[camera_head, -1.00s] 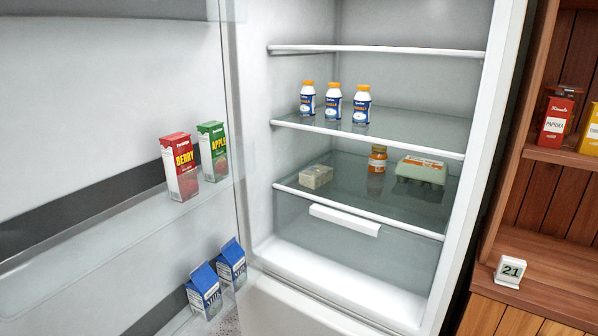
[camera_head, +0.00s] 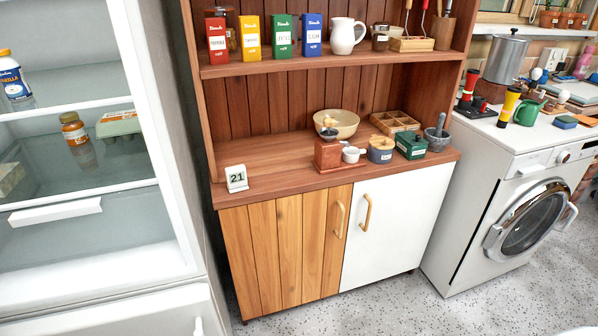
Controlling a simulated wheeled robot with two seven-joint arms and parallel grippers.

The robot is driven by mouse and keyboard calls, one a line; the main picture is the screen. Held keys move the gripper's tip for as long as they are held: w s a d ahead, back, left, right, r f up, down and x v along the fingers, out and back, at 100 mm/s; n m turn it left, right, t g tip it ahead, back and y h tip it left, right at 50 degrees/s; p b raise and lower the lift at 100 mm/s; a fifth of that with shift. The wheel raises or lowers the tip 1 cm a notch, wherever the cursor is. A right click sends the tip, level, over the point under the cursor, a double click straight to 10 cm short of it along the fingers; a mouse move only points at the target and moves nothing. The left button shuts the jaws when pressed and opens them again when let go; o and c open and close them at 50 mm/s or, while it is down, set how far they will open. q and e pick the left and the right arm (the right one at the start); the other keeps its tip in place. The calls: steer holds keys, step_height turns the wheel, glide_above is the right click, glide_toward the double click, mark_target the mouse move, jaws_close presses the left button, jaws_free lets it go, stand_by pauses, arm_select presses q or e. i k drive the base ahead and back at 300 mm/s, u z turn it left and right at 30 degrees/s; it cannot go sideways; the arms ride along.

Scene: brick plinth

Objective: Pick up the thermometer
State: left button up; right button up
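I cannot make out a thing that is clearly a thermometer. A small white block showing "21" (camera_head: 236,178) stands at the front left of the wooden cabinet's counter (camera_head: 275,181). I cannot tell whether it is a thermometer or a calendar. Neither of my grippers is in view.
The open fridge (camera_head: 168,130) is at the left. The counter also holds a beige bowl (camera_head: 336,123), a grinder (camera_head: 328,153) and a green box (camera_head: 410,145). A cluttered washing machine (camera_head: 500,190) stands at the right. Speckled floor (camera_head: 370,305) is free in front.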

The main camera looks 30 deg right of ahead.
mark_target(235, 176)
steer(key=z, duration=0.55)
steer(key=k, duration=0.3)
steer(key=u, duration=0.15)
steer(key=i, duration=0.8)
steer(key=z, duration=0.85)
